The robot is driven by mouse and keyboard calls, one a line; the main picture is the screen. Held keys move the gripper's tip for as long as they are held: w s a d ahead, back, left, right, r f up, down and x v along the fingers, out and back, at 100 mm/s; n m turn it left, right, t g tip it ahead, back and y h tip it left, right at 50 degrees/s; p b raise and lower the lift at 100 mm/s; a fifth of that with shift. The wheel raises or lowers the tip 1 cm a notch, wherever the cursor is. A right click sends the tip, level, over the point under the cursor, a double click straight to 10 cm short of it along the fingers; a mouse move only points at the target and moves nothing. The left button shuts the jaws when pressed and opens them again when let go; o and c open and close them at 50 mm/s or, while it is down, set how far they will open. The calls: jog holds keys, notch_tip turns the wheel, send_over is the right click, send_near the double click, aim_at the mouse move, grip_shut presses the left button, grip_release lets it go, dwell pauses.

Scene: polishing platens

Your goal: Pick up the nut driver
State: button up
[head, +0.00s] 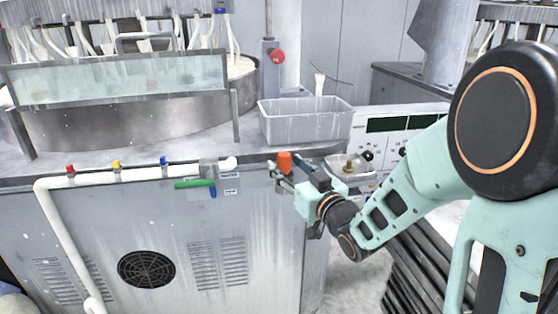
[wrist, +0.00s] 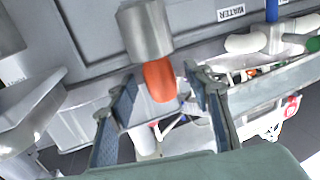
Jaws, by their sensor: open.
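The orange part that looks like the nut driver's handle (head: 284,161) is at the front right corner of the bench in the head view. In the wrist view the orange handle (wrist: 159,82) shows between the two fingers of my gripper (wrist: 165,92), with space visible on both sides. A grey cylinder (wrist: 146,32) adjoins its upper end there; I cannot tell whether it is part of the tool. My gripper (head: 283,173) is open and empty, with its fingers around the handle. The rest of the tool is hidden.
A grey bin (head: 305,129) stands on the bench just behind the tool. White piping (head: 120,176) with coloured valves and a green-handled valve (head: 195,184) runs along the front edge to the left. A control panel (head: 395,138) and a small metal dish (head: 350,165) are to the right.

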jog(key=shift+w+a, duration=0.15)
jog(key=shift+w, duration=0.1)
jog(key=shift+s, duration=0.1)
grip_shut()
jog(key=shift+r, duration=0.1)
